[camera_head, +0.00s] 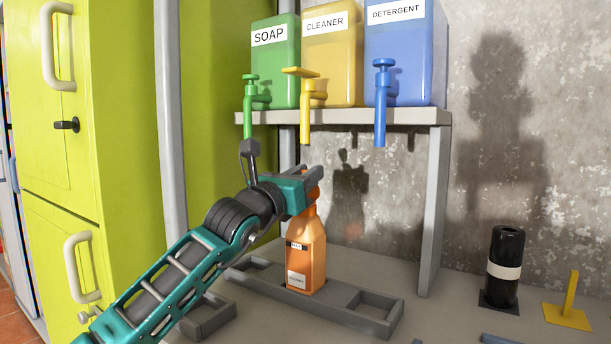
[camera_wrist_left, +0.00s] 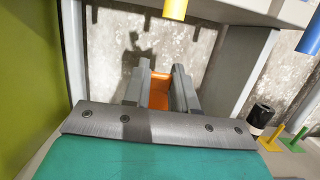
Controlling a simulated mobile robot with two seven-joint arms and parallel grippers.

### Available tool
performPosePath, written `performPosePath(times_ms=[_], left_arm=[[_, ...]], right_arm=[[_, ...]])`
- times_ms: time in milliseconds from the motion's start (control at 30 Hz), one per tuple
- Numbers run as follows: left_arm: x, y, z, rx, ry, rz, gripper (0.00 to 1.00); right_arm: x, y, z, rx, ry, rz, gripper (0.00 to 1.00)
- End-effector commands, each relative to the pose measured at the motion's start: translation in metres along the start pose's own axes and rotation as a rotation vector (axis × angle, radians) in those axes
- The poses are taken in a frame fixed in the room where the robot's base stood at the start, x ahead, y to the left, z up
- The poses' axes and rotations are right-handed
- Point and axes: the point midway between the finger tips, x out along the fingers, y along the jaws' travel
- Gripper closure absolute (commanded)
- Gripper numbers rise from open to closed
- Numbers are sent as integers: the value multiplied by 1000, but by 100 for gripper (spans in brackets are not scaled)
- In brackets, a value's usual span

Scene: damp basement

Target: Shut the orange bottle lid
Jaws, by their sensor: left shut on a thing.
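The orange bottle (camera_head: 306,255) stands upright in a slot of the grey rack (camera_head: 330,312) on the bench, below the dispenser shelf. My left gripper (camera_head: 314,180) is at the bottle's top and is shut on the orange lid. In the left wrist view an orange patch (camera_wrist_left: 160,90) shows between the two grey fingers (camera_wrist_left: 159,88). The gripper hides most of the lid and the bottle's neck, so I cannot tell how the lid sits. My right gripper is in neither view.
A shelf (camera_head: 345,116) above holds green soap (camera_head: 275,75), yellow cleaner (camera_head: 332,70) and blue detergent (camera_head: 398,65) containers with taps. A shelf leg (camera_head: 434,210) stands right of the bottle. A black cylinder (camera_head: 505,262) and yellow stand (camera_head: 568,300) are further right. Green cabinet (camera_head: 60,170) at left.

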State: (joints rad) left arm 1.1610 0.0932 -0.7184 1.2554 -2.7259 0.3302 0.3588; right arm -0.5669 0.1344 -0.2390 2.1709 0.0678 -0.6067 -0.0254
Motion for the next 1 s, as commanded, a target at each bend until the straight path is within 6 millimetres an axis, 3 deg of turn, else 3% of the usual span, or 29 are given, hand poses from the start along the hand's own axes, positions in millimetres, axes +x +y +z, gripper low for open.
performPosePath(times_ms=[133,167,400,767,1000], left_arm=[[0,0,0,0,0,-1,100],[0,0,0,0,0,-1,71],[0,0,0,0,1,-1,48],[-4,0,-1,-2,1,-1,47],[-30,0,0,-2,1,0,47]], right_arm=[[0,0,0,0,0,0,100],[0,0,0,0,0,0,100],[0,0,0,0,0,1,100],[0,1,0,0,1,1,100],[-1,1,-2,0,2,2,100]])
